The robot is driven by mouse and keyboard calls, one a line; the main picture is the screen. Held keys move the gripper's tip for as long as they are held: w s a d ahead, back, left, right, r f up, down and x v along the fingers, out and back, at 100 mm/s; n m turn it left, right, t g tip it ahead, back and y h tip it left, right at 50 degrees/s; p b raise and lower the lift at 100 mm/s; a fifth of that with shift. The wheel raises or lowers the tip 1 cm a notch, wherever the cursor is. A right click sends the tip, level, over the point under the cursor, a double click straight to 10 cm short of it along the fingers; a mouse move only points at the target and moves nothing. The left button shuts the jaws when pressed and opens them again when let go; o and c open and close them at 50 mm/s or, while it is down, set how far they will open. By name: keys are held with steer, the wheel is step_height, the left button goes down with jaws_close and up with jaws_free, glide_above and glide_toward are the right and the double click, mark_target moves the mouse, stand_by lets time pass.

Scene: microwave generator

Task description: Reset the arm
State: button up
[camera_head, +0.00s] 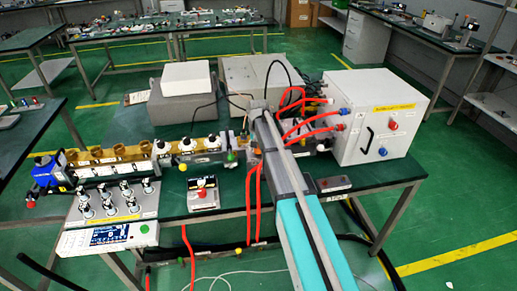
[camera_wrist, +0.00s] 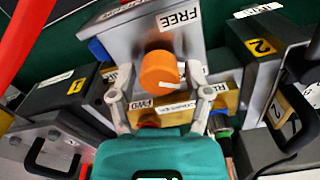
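My arm (camera_head: 292,190) reaches forward over the green workbench (camera_head: 365,180) in the head view, its far end among the equipment. In the wrist view my gripper (camera_wrist: 155,80) is open, with one finger on each side of an orange knob (camera_wrist: 160,70). Gaps show between the knob and both fingers, and I see no contact. The knob has a white mark and sits by a "FREE" label on a grey metal block (camera_wrist: 130,35). The fingertips are hidden in the head view by my arm.
A white cabinet (camera_head: 372,115) with red hoses stands right of my arm. Grey boxes (camera_head: 183,98) stand behind, and a meter box (camera_head: 204,193) and a control panel (camera_head: 108,236) lie left. Black handles (camera_wrist: 290,140) flank the gripper. A red hose (camera_wrist: 25,35) runs close on the left.

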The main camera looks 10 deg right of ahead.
steer(key=shift+o, duration=0.4)
steer(key=shift+s, duration=0.1)
steer(key=s+n, duration=0.3)
steer(key=s, duration=2.6)
steer(key=shift+d+r, duration=0.15)
steer(key=shift+d, duration=0.05)
